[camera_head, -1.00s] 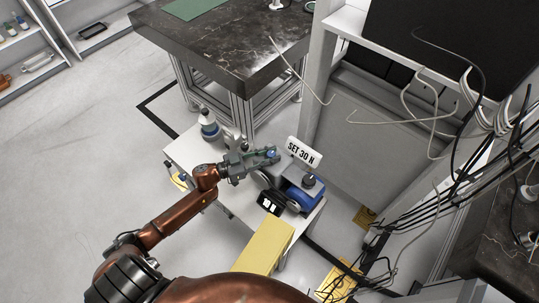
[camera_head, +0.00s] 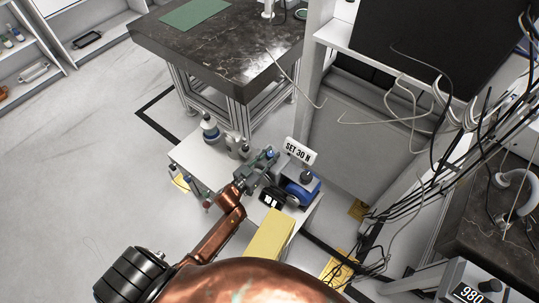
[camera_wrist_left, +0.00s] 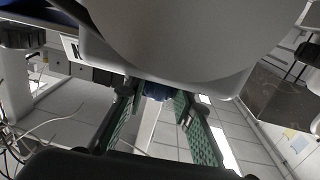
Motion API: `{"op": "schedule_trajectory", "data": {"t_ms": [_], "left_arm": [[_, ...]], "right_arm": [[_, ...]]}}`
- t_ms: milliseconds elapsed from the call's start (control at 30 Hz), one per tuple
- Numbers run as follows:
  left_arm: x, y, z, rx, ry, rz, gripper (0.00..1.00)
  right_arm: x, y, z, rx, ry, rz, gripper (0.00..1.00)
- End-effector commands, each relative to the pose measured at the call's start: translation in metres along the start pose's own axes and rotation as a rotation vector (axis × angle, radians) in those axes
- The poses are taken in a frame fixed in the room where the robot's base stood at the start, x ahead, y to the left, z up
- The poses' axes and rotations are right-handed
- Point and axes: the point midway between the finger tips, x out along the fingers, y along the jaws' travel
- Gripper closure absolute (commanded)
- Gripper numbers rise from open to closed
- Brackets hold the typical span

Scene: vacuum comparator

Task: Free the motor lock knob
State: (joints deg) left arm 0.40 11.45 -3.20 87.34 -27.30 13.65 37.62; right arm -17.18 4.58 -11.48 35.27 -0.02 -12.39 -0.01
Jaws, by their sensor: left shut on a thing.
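My left gripper (camera_head: 269,154) is above the small white bench, just left of the white "SET 30 N" sign (camera_head: 299,151). In the left wrist view its green-padded fingers (camera_wrist_left: 158,108) are around a small blue knob (camera_wrist_left: 157,91), partly hidden under a large pale rounded body (camera_wrist_left: 180,35). The gripper is shut on this blue knob; I cannot tell for sure that it is the motor lock knob. A blue motor-like unit (camera_head: 305,193) with a black knob (camera_head: 306,177) on top stands right of the gripper. My right gripper is out of view.
A black display box (camera_head: 270,198) and a yellow block (camera_head: 269,235) are in front of the unit. A dark stone table (camera_head: 215,50) is behind. Cables (camera_head: 400,200) hang at the right.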

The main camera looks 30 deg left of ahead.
Motion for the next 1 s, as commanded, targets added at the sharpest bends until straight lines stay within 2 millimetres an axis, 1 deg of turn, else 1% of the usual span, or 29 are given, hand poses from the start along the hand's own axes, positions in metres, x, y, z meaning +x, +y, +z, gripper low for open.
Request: {"op": "schedule_trajectory", "data": {"t_ms": [33,333,900,933,1000], "left_arm": [[0.0,0.0011,-0.0024,-0.006,0.004,-0.022,1.0],[0.0,0.0004,-0.0009,-0.002,0.002,-0.115,1.0],[-0.0001,-0.0004,-0.0005,0.001,0.002,-0.137,1.0],[-0.0001,-0.0004,-0.0005,0.001,0.002,-0.137,0.75],[-0.0001,-0.0003,-0.0005,0.001,0.002,-0.136,0.7]], "right_arm": [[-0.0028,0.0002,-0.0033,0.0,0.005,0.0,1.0],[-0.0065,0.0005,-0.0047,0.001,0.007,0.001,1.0],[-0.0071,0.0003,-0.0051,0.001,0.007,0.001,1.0],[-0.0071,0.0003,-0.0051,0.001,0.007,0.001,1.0],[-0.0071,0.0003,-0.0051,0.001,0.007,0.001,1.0]]}}
